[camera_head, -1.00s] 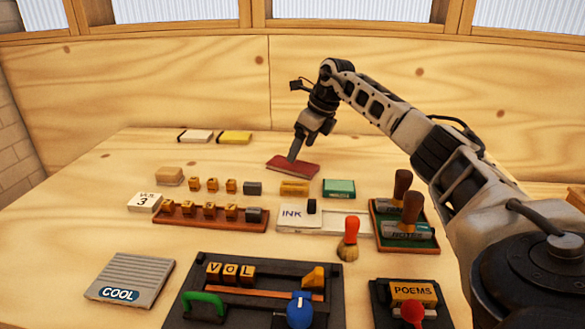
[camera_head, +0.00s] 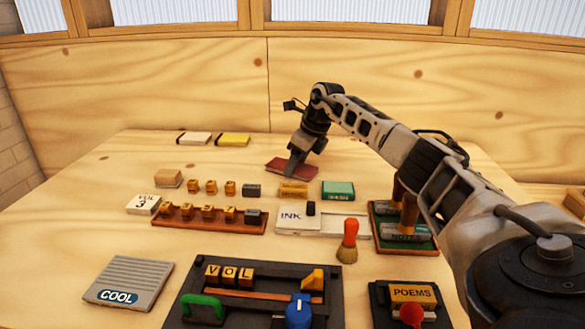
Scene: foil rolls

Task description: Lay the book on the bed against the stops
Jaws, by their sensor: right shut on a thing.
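A dark red book (camera_head: 280,166) lies at the back middle of the table. My right gripper (camera_head: 291,172) points down at the book's front part and is shut on it; the fingertips are small, and I cannot tell whether the book is lifted. My left gripper is not in view. A black press fixture (camera_head: 250,308) at the front holds letter blocks reading VOL, a green handle and a blue knob. A smaller black fixture (camera_head: 380,293) at front right holds a POEMS block and a red knob. I cannot tell for sure which part is the bed with stops.
A white book (camera_head: 195,138) and a yellow book (camera_head: 234,139) lie at the back. Letter blocks on a wooden rack (camera_head: 180,218), an INK pad (camera_head: 293,219), a green box (camera_head: 338,190), an orange-handled brush (camera_head: 348,240) and foil rolls (camera_head: 405,232) fill the middle. A COOL pad (camera_head: 130,280) is front left.

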